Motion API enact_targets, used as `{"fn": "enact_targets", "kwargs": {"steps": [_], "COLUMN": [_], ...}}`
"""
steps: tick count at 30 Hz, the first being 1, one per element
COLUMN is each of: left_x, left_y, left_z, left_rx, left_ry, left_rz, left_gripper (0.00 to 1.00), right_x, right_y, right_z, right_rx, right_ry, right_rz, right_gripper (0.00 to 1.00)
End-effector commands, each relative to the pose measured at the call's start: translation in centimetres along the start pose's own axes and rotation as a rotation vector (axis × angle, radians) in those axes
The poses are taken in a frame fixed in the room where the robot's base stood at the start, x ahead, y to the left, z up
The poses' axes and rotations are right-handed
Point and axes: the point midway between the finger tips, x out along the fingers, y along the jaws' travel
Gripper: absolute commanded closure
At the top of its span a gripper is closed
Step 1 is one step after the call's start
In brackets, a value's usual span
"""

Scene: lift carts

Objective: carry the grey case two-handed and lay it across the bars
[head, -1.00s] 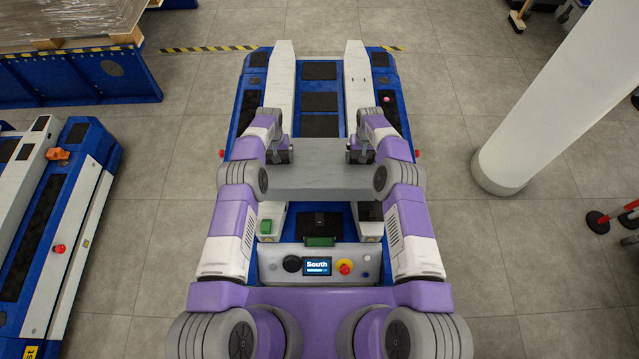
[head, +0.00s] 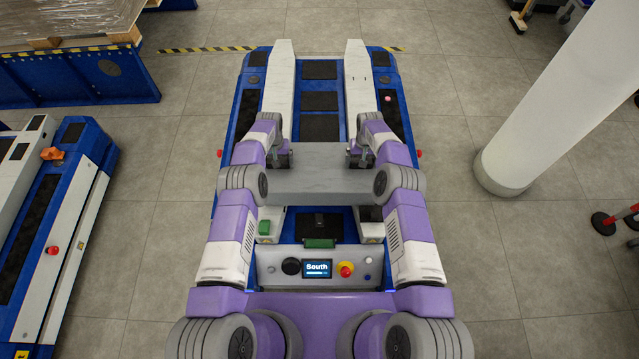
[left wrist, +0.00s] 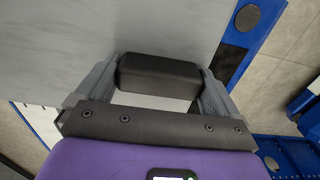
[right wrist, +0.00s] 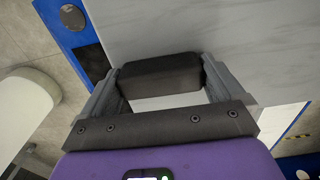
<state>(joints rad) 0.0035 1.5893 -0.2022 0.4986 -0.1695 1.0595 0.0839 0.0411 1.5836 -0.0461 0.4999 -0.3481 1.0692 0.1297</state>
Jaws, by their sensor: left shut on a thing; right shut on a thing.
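The grey case (head: 320,175) is held level between my two arms, above the near part of the blue lift cart (head: 240,118). My left gripper (head: 277,157) is shut on a black handle (left wrist: 158,76) at the case's left side. My right gripper (head: 362,157) is shut on the matching black handle (right wrist: 160,75) at its right side. Two pale bars, the left bar (head: 280,75) and the right bar (head: 358,75), run lengthwise along the cart. The case hides their middle stretch. I cannot tell whether the case touches them.
The cart's control panel (head: 318,267) reads "South". A second blue cart (head: 55,230) stands at the left. A blue platform with a wrapped load (head: 80,85) is at the upper left. A white column (head: 545,115) rises at the right. Grey floor is clear between them.

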Motion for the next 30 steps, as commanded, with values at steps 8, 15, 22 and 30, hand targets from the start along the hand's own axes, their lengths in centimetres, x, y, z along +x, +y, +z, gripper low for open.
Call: {"fn": "enact_targets", "kwargs": {"steps": [8,15,22,30], "left_x": [0.1,-1.0,-5.1,-10.2], "left_y": [0.0,0.0,0.0,0.0], "left_z": [0.0,-0.1,-0.1,0.0], "left_rx": [0.001,0.001,0.0,0.0], "left_ry": [0.0,0.002,0.004,0.003], "left_rz": [0.0,0.0,0.0,0.0], "left_gripper": [0.0,0.0,0.0,0.0], "right_x": [0.1,0.2,0.2,0.2], "right_y": [0.0,0.0,0.0,0.0], "right_z": [0.0,0.0,0.0,0.0], "right_rx": [0.0,0.0,0.0,0.0], "right_ry": [0.0,0.0,0.0,0.0], "right_rz": [0.0,0.0,0.0,0.0], "right_gripper": [0.0,0.0,0.0,0.0]}}
